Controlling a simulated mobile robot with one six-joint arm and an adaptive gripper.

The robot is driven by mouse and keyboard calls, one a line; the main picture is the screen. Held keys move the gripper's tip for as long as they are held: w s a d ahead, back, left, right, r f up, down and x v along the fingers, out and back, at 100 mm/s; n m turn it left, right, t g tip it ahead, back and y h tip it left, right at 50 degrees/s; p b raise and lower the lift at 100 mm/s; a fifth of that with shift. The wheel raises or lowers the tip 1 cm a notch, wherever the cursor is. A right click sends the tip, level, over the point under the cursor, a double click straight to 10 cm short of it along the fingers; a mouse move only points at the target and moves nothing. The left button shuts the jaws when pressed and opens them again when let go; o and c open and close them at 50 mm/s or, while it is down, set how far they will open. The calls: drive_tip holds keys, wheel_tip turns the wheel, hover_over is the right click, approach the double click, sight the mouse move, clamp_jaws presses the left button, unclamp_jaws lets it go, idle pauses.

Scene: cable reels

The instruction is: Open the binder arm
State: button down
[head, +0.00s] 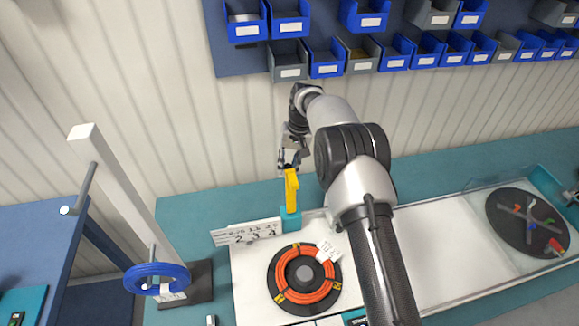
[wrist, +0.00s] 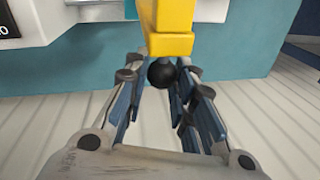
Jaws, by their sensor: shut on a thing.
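The yellow binder arm (head: 292,192) stands upright on a teal block (head: 291,219) at the back edge of the white worktop. My gripper (head: 289,167) is at its top end, reaching from above. In the wrist view, the yellow arm (wrist: 166,22) enters from the top, with a round black knob (wrist: 162,73) at its end. My gripper's fingers (wrist: 158,78) are on both sides of the knob and are shut on it. The fingers partly hide the knob in the head view.
An orange cable coil (head: 304,296) lies on a black reel disc in front of the binder. A ruled white plate (head: 246,232) is left of the block. A stand with a blue coil (head: 157,272) is farther left. A dark turntable (head: 527,222) is at right. Bins (head: 325,57) hang above.

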drive_tip(key=shift+w+f, duration=0.3)
drive_tip(key=shift+w, duration=0.15)
drive_tip(key=c, duration=1.7)
unclamp_jaws()
drive_tip(key=shift+o, duration=1.1)
drive_tip(key=shift+w, duration=0.2)
drive_tip(key=shift+o, duration=0.7)
drive_tip(key=shift+s+a, duration=0.1)
drive_tip(key=shift+r, duration=0.1)
wheel_tip(320, 180, up, 12)
drive_tip(key=d, duration=0.2)
drive_tip(key=shift+d, duration=0.2)
drive_tip(key=shift+f, duration=0.25)
